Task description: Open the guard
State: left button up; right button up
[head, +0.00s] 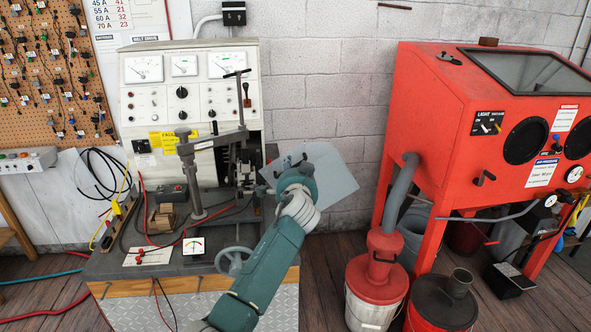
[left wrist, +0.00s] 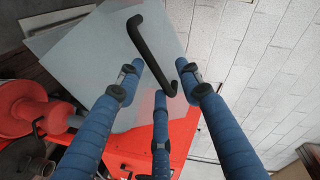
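The guard (head: 338,171) is a pale grey, partly see-through panel at the right side of the grey test bench. In the left wrist view the guard (left wrist: 88,50) fills the upper left, with a black bar handle (left wrist: 148,50) on it. My left gripper (head: 299,165) is in front of the guard and hides part of it. In the left wrist view the blue fingers of my left gripper (left wrist: 158,82) are spread apart, with the handle between and just past their tips. I cannot tell whether a finger touches it. My right gripper is not in view.
The test bench (head: 190,90) has meters, a clamp arm (head: 212,143) and a handwheel (head: 234,262) near my left arm. A red blast cabinet (head: 440,110) stands right, with a red-lidded bucket (head: 375,290) below. Bare wall lies between bench and cabinet.

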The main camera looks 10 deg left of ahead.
pick_arm(q)
jog(key=shift+r, duration=0.2)
jog(key=v, duration=1.2)
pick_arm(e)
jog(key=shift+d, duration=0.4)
pick_arm(q)
jog(key=shift+f, duration=0.2)
